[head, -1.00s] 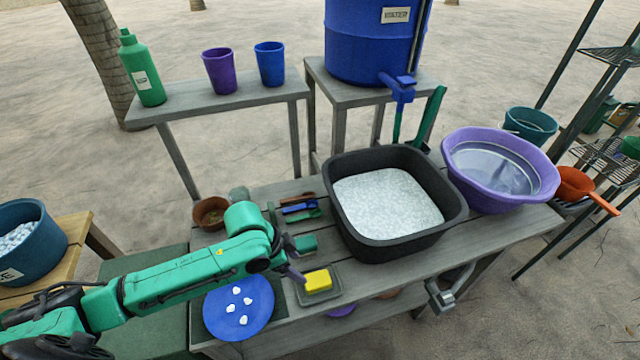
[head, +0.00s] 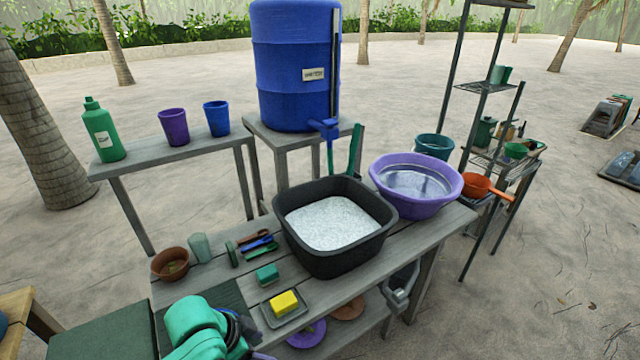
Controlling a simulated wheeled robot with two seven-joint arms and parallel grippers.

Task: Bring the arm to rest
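My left arm (head: 195,330) comes in at the bottom edge, left of the yellow sponge. Only its green upper part shows over the front of the worktable. Its gripper is at or below the bottom edge, largely cut off, so its fingers cannot be read. The yellow sponge (head: 284,302) lies in a small grey tray (head: 270,319), apart from the arm. A green block (head: 267,274) lies behind the tray. My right gripper is not in view.
On the worktable (head: 365,282) stand a black tub (head: 345,255) of pale material, a purple basin (head: 418,205) and a brown bowl (head: 170,263). A blue barrel (head: 293,90) stands behind. A wire shelf (head: 488,88) is at right. Open sand lies beyond.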

